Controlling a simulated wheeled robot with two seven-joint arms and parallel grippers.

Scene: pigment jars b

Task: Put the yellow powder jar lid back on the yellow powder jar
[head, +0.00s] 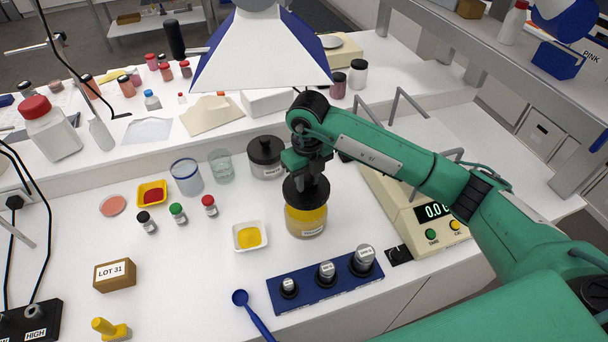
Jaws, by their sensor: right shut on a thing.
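The yellow powder jar (306,222) is a clear jar of yellow powder with a pale label, upright on the white bench near the middle of the head view. Its black lid (293,193) is at the jar's mouth and looks level. I cannot tell whether it is fully seated or just above the rim. My right gripper (307,176) points down from above and is shut on the lid; the fingertips are partly hidden by the dark wrist. My left gripper is not in view.
A similar black-lidded jar (266,165) stands close behind. A white dish of yellow powder (250,236) is to the left, a blue weight block (325,286) in front, and a scale (415,215) to the right. Glass beakers (187,178) stand at the back left.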

